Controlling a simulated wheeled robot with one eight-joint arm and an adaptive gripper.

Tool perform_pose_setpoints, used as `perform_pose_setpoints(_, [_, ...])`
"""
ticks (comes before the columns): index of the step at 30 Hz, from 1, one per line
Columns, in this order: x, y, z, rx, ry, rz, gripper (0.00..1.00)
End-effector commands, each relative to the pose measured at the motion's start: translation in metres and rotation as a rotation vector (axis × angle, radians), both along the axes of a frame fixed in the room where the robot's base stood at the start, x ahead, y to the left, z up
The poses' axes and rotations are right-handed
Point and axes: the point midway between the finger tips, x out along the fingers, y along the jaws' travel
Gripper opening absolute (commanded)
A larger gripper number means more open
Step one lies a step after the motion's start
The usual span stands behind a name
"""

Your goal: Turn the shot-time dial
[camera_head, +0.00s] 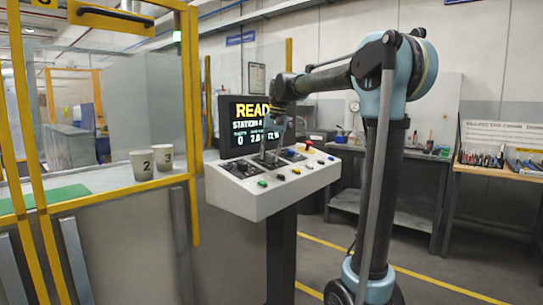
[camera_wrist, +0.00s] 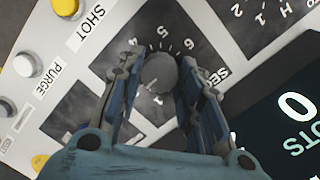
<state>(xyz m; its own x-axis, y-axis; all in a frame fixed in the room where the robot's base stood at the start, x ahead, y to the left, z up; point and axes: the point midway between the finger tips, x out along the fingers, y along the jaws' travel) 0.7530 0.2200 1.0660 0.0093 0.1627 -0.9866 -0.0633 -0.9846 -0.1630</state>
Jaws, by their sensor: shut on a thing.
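The shot-time dial (camera_wrist: 160,72) is a round grey knob in the wrist view. It sits on a dark plate with white numerals around it and a partly covered label starting "SE". My gripper (camera_wrist: 158,84) has its two blue-grey fingers on the left and right sides of the knob and is shut on it. In the head view my gripper (camera_head: 272,142) reaches down onto the white control console (camera_head: 275,202). The dial itself is hidden or too small to tell there.
A yellow button (camera_wrist: 65,6) marked SHOT and a white button (camera_wrist: 27,65) marked PURGE lie left of the dial. A dark screen (camera_head: 232,130) stands behind the console. Two cups (camera_head: 142,165) numbered 2 and 3 stand behind a yellow frame (camera_head: 190,120).

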Motion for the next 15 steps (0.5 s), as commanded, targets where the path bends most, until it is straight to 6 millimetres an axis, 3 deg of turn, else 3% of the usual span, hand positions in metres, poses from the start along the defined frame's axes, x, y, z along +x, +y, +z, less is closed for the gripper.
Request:
perform_pose_setpoints(8, [-0.0003, -0.0008, -0.0004, -0.01, -0.006, 0.028, 0.1])
perform_pose_setpoints(15, [-0.0006, -0.0003, -0.0005, -0.031, -0.031, 0.153, 0.1])
